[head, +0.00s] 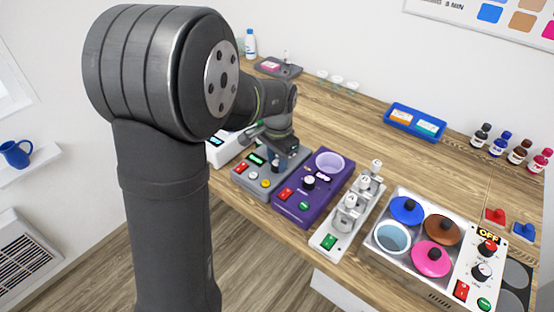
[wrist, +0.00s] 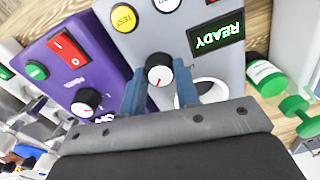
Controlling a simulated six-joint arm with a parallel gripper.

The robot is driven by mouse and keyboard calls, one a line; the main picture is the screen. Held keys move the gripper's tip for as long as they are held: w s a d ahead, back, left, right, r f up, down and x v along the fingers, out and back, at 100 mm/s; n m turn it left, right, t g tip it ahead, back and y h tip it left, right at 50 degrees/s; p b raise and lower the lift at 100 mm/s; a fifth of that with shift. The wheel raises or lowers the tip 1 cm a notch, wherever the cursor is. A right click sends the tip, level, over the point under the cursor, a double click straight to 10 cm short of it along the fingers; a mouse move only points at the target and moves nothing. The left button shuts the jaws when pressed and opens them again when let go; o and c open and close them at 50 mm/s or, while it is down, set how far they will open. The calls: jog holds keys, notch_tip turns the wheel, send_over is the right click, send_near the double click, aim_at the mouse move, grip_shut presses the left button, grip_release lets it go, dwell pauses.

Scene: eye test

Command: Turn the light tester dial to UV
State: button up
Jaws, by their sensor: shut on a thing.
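The light tester is a grey box (head: 250,181) on the bench, left of the purple unit in the head view. In the wrist view its grey panel (wrist: 145,42) shows a yellow TEST button (wrist: 124,18) and a green READY display (wrist: 217,39). Its dial (wrist: 157,74) is a dark knob with a white face and a red pointer mark. My gripper (wrist: 159,84) has one blue-grey finger on each side of the dial and is shut on it. In the head view my gripper (head: 279,161) is over the tester and hides the dial. No UV marking is readable.
A purple unit (head: 295,205) with its own knob stands close right of the tester. Further right are a white stand (head: 322,240) and a box of coloured lids (head: 375,253).

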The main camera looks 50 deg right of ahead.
jog(key=shift+a, duration=0.1)
dwell(0.3)
jog(key=o, duration=1)
jog(key=r, duration=1.7)
jog(key=shift+s+r, duration=0.2)
jog(key=shift+s, duration=0.1)
jog(key=shift+f, duration=0.1)
jog(key=f, duration=1.7)
jog(key=shift+w+f, duration=0.1)
jog(key=shift+w, duration=0.2)
